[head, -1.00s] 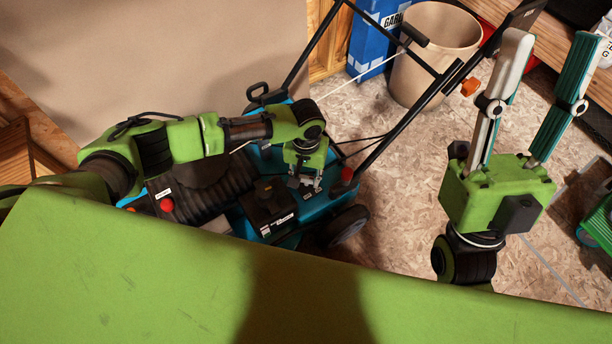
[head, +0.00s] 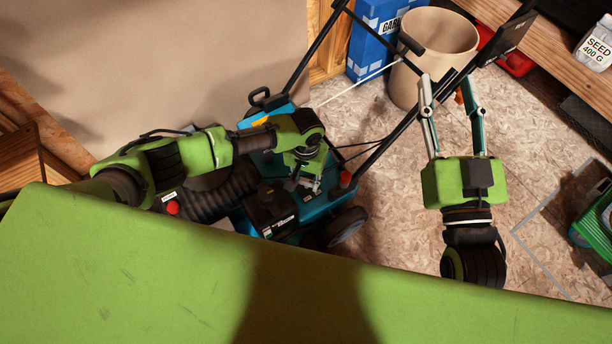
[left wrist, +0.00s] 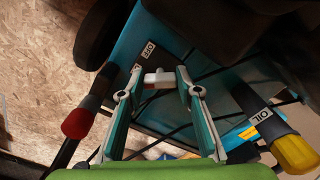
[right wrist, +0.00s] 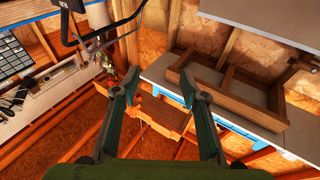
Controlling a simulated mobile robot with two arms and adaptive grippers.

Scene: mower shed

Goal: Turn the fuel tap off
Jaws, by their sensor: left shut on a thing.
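The fuel tap (left wrist: 158,79) shows in the left wrist view as a small pale lever with a little red under it. It sits on the blue mower deck (left wrist: 130,75), just below a white "OFF" label (left wrist: 149,51). My left gripper (left wrist: 160,77) has its fingertips on either side of the tap and is shut on it. In the head view my left gripper (head: 306,184) points down at the blue mower (head: 318,206) and hides the tap. My right gripper (head: 447,82) is open and empty, raised over the floor to the right; its spread fingers also show in the right wrist view (right wrist: 160,72).
A red-topped knob (left wrist: 76,124) and a yellow oil cap (left wrist: 296,153) flank the left gripper. The mower's black handlebar (head: 400,130) rises close to the right gripper. A beige bin (head: 440,45) and blue box (head: 376,35) stand behind.

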